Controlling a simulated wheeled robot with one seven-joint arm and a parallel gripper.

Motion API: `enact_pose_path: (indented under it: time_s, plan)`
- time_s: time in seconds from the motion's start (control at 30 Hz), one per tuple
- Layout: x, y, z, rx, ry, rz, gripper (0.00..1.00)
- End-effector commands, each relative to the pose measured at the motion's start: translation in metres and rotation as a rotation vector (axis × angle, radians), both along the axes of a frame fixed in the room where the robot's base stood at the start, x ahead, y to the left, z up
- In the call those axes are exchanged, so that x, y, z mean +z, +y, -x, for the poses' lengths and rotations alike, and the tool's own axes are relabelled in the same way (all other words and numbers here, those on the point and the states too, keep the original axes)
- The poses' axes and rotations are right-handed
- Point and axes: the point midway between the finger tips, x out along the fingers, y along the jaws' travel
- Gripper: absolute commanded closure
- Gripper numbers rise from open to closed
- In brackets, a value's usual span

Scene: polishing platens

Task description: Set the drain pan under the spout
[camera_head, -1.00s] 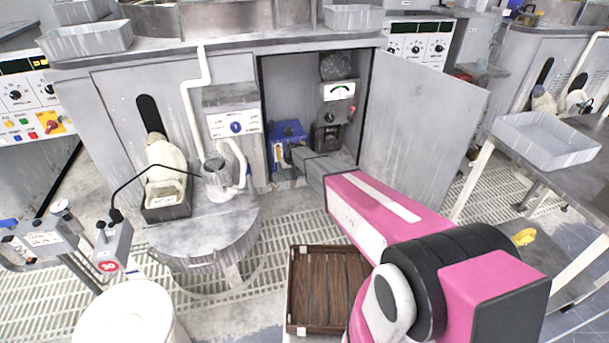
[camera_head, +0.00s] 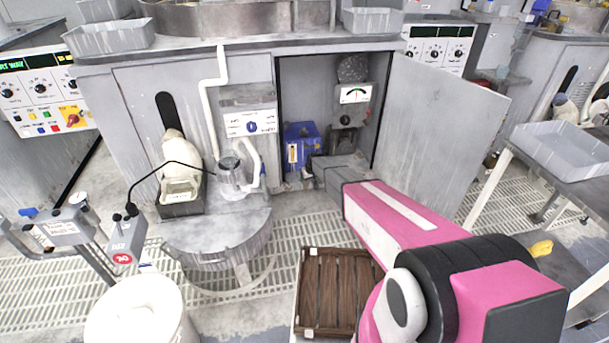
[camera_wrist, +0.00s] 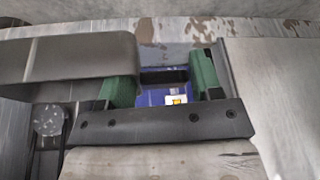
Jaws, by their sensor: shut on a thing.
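In the head view my arm reaches into the open cabinet, and the fingers are hidden there. A blue unit (camera_head: 301,143) stands inside at the left; its blue body also shows between the fingers in the wrist view (camera_wrist: 150,97). I cannot clearly make out a spout on it.
The cabinet door (camera_head: 432,140) stands open at the right. A gauge unit (camera_head: 354,97) is inside, behind my arm. A round grey stand (camera_head: 215,240) is at left. A slatted wooden crate (camera_head: 335,290) is near the front. A grey tray (camera_head: 565,150) sits on the right table.

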Motion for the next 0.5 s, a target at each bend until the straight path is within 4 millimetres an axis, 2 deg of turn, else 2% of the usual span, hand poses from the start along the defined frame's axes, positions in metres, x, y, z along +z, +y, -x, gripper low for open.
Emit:
enact_pose_path:
  time_s: [0.03, 0.1, 0.5]
  plan:
    - [-0.002, 0.005, -0.017, 0.0, -0.001, 0.0, 0.77]
    - [-0.001, 0.009, -0.033, 0.0, -0.001, 0.0, 0.77]
    - [-0.001, 0.034, -0.118, 0.001, 0.0, 0.0, 0.77]
